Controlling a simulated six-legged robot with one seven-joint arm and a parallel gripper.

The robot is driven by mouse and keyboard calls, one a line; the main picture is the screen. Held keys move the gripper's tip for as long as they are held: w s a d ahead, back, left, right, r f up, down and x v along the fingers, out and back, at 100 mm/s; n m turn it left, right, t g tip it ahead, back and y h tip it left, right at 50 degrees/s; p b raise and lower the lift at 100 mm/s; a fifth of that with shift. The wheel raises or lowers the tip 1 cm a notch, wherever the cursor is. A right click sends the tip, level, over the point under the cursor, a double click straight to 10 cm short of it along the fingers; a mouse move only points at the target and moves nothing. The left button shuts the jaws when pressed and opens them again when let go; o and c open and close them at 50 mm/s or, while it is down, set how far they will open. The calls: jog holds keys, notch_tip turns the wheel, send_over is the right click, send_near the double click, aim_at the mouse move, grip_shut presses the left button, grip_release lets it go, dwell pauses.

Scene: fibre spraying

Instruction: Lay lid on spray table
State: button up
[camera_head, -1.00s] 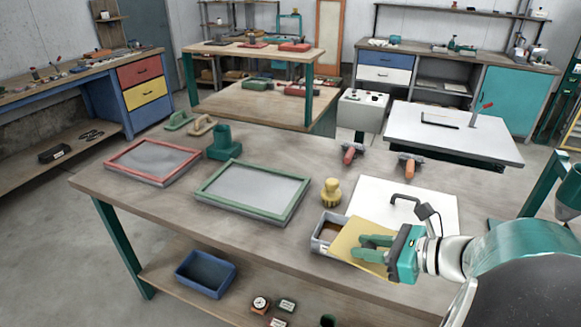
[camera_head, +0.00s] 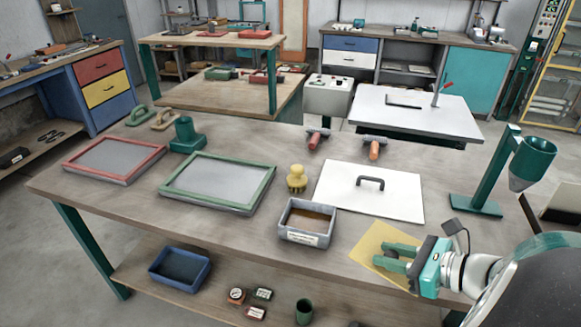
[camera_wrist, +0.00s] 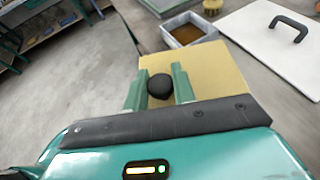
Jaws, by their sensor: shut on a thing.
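My gripper (camera_head: 381,254) is shut on the black knob (camera_wrist: 160,87) of a flat yellow lid (camera_head: 366,245). The lid is roughly square and also shows in the wrist view (camera_wrist: 205,75). It is over the front right edge of a long wooden table (camera_head: 250,236), right of an open grey box (camera_head: 305,236) with brown contents. I cannot tell how far above the tabletop it is. My fingers stand on either side of the knob. Which table is the spray table is not marked; a white-topped table (camera_head: 415,120) stands behind.
A white board with a dark handle (camera_head: 335,195) lies behind the lid. A green funnel stand (camera_head: 490,190) is at the right. Bare wood lies between board and funnel stand.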

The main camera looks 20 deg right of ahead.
aim_at(405, 238)
jog(key=w+d+f, duration=0.1)
jog(key=w+d, duration=0.1)
jog(key=w+d+f, duration=0.1)
jog(key=w+d, duration=0.1)
jog(key=w+d+f, duration=0.2)
jog(key=shift+w, duration=0.4)
jog(key=w+d+f, duration=0.1)
jog(key=d+f, duration=0.1)
jog(key=f, duration=0.1)
jog(key=w+f, duration=0.1)
jog(key=shift+w+d+f, duration=0.35)
jog(key=shift+d+f, duration=0.05)
jog(key=shift+w+d+f, duration=0.4)
jog(key=shift+w+f, duration=0.05)
jog(key=shift+f, duration=1.7)
jog(key=o, duration=1)
jog(key=shift+f, duration=0.1)
